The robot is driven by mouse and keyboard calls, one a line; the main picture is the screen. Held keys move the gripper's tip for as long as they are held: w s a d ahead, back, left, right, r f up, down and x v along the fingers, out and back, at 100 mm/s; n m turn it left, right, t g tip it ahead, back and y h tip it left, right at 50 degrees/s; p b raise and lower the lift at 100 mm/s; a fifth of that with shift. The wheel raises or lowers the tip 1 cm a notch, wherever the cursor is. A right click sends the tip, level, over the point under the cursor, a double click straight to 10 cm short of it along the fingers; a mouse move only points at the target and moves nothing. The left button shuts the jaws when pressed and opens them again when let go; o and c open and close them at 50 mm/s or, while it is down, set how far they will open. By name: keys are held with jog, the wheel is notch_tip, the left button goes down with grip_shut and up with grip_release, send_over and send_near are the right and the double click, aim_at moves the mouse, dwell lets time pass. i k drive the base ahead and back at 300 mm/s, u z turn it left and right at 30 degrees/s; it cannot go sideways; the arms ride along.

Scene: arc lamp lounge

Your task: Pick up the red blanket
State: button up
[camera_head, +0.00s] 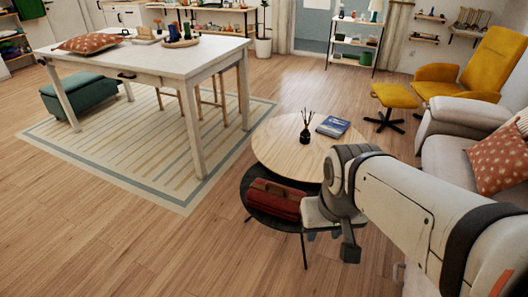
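A red bundle with brown straps, which looks like the rolled red blanket (274,200), lies on a low dark round table (256,220). It is partly under the edge of the higher round wooden table (275,150). My gripper (331,244) points down just right of the bundle, at the end of my arm. Its two dark fingertips appear apart with floor showing between them, so it looks open and empty. My gripper's pale body hides the right part of the dark table, close to the bundle's right end.
A black reed diffuser (306,132) and a blue book (333,126) stand on the wooden table. A sofa (455,160) with a red cushion is at right. A yellow chair (485,70) and footstool (395,95) are behind. Wood floor at front left is clear.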

aim_at(283, 202)
jog(key=i, duration=1)
jog(key=z, duration=3.1)
jog(key=k, duration=1.45)
jog(key=u, duration=0.5)
